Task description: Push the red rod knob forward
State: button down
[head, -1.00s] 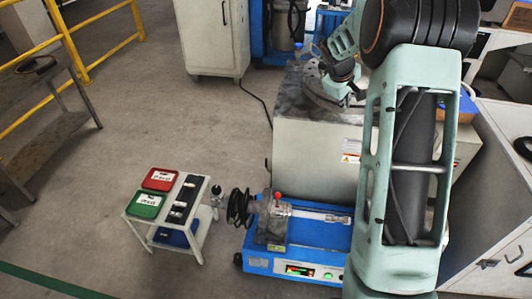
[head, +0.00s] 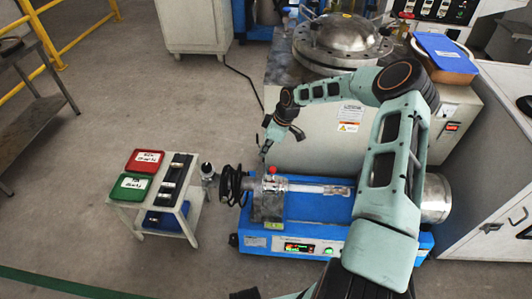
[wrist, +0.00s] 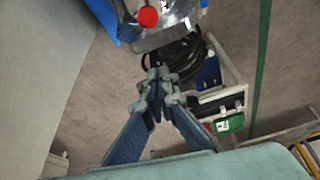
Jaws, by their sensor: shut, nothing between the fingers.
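The red rod knob (head: 272,170) sits on top of the metal clamp block at the left end of the blue testing machine (head: 310,206). In the wrist view the red knob (wrist: 148,16) shows near the top edge, beyond the fingertips. My gripper (head: 265,152) hangs above and slightly left of the knob in the head view, with its fingers pointing down. In the wrist view my gripper (wrist: 159,78) has its fingertips together with nothing between them. A gap shows between fingertips and knob in the wrist view; its depth is hard to judge.
A small white cart (head: 192,226) with a red tray (head: 146,159) and a green tray (head: 131,187) stands left of the machine. A black coiled hose (head: 232,185) lies beside the clamp. A large white cabinet with a steel vessel (head: 343,38) stands behind.

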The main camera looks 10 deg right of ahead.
aim_at(273, 168)
jog(key=b+x, duration=0.1)
jog(key=x, duration=0.7)
jog(key=shift+d+b, duration=0.1)
jog(key=shift+b, duration=0.25)
jog(key=d, duration=0.1)
jog(key=s+d, duration=0.1)
jog(key=shift+s+d+r, duration=0.15)
jog(key=shift+d, duration=0.15)
jog(key=shift+s+d, duration=0.3)
jog(key=shift+d, duration=0.2)
jog(key=shift+s+d, duration=0.2)
jog(key=shift+d, duration=0.35)
jog(key=shift+s+d, duration=0.15)
jog(key=shift+d, duration=0.4)
jog(key=shift+a, duration=0.1)
